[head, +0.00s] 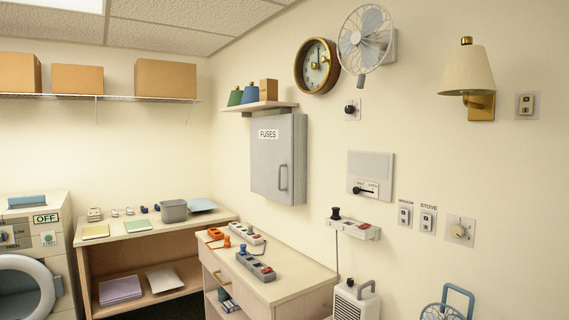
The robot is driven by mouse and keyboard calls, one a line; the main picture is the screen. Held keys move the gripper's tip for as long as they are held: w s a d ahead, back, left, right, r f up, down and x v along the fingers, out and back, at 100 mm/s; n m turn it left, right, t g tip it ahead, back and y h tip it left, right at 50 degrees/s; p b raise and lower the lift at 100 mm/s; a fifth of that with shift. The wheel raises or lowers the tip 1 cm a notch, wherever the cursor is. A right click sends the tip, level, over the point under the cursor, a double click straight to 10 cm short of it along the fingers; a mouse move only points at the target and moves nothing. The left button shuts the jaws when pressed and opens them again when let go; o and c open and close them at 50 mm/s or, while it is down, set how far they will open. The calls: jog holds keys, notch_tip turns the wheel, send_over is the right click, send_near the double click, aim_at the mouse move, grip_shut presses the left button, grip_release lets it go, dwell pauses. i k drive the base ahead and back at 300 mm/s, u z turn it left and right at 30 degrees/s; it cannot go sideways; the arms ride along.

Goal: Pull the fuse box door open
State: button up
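The grey fuse box (262,165) hangs on the right-hand wall, below a small shelf. Its door carries a white label reading "FUSES" (268,134) and a vertical grey handle (283,178) near the door's right edge. The door looks shut, flush against the box. My gripper is not in view, so I cannot see where it is relative to the handle.
A wooden cabinet (308,271) with power strips on top stands below the fuse box. A small shelf (260,106) is above it. A wall clock (316,66), fan (366,40) and lamp (467,75) are to the right. A heater (356,300) stands low right.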

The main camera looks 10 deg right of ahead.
aim_at(271, 136)
jog(key=k, duration=0.3)
jog(key=u, duration=0.35)
jog(key=i, duration=1.25)
jog(key=u, duration=0.25)
